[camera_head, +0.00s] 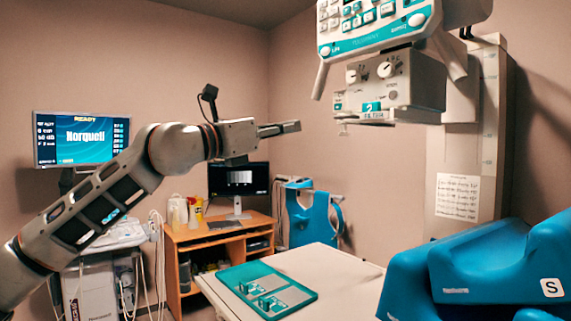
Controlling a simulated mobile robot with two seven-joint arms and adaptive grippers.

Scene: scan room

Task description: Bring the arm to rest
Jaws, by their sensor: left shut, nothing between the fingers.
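My left arm (105,197) comes in from the left, rises, and levels out toward the middle of the head view. My left gripper (288,128) points right with its fingers shut and nothing between them. It is in the air above the white table (335,262), touching nothing. It appears to the left of the overhead X-ray unit (410,85), with a visible gap. My right gripper does not show.
A teal tray (245,272) with small parts lies on the white table. Blue padded cushions (490,265) fill the lower right. A wooden desk (190,240) with a monitor (238,180) stands behind. A lit screen (82,139) is at the left. A blue apron (312,215) hangs at the back.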

